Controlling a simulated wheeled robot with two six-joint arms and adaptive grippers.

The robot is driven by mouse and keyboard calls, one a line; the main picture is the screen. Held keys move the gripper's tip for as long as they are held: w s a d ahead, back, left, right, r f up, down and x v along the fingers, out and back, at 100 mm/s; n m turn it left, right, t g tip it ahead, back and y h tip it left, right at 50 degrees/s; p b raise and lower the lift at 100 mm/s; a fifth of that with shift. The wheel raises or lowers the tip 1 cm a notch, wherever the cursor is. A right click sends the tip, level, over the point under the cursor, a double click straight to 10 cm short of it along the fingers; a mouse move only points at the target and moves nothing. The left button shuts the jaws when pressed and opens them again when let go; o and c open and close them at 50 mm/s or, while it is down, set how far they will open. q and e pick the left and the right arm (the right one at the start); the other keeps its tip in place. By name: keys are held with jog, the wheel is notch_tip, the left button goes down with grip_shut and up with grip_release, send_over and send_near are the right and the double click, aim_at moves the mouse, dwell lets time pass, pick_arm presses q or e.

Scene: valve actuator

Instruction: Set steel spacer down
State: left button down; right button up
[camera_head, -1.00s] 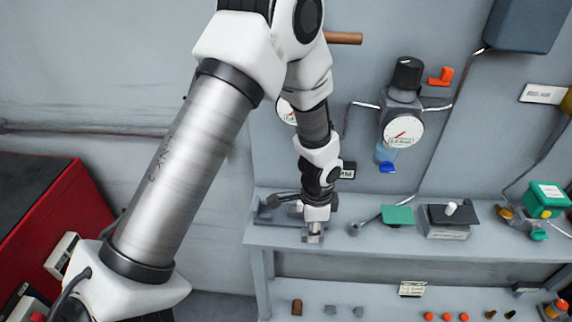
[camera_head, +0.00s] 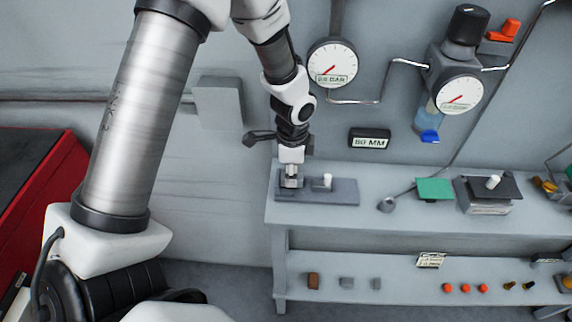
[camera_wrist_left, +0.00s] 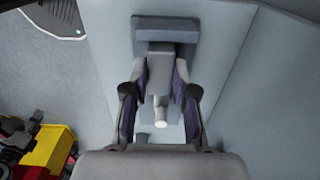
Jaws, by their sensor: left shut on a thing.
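My left gripper (camera_head: 291,180) reaches down at the left end of a dark grey base plate (camera_head: 345,191) on the bench. In the left wrist view its two fingers (camera_wrist_left: 161,80) are shut on a grey block, the steel spacer (camera_wrist_left: 160,62). A blue-grey block (camera_wrist_left: 165,26) of the fixture lies just beyond the spacer. A white-tipped peg (camera_head: 327,179) stands on the plate to the right of the gripper. I cannot tell whether the spacer touches the plate. My right gripper is not in view.
Right of the plate on the bench (camera_head: 420,225) are a green pad (camera_head: 434,188) and a black-topped box (camera_head: 488,190). Gauges (camera_head: 333,63) hang on the wall behind. A lower shelf holds several small parts. A yellow bin (camera_wrist_left: 48,147) shows in the wrist view.

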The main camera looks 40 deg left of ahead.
pick_arm(q)
notch_tip(320, 180, down, 2)
jog(key=shift+f+b, duration=0.1)
jog(key=shift+b, duration=0.3)
jog(key=shift+w, duration=0.15)
jog(key=shift+w+a+f, duration=0.15)
jog(key=shift+a, duration=0.05)
jog(key=shift+s+d+f, duration=0.1)
jog(key=shift+s+f, duration=0.3)
jog(key=shift+s, duration=0.1)
jog(key=c, duration=0.9)
grip_release()
jog(key=shift+d, duration=0.15)
jog(key=shift+w+f, duration=0.15)
jog(key=shift+w, duration=0.15)
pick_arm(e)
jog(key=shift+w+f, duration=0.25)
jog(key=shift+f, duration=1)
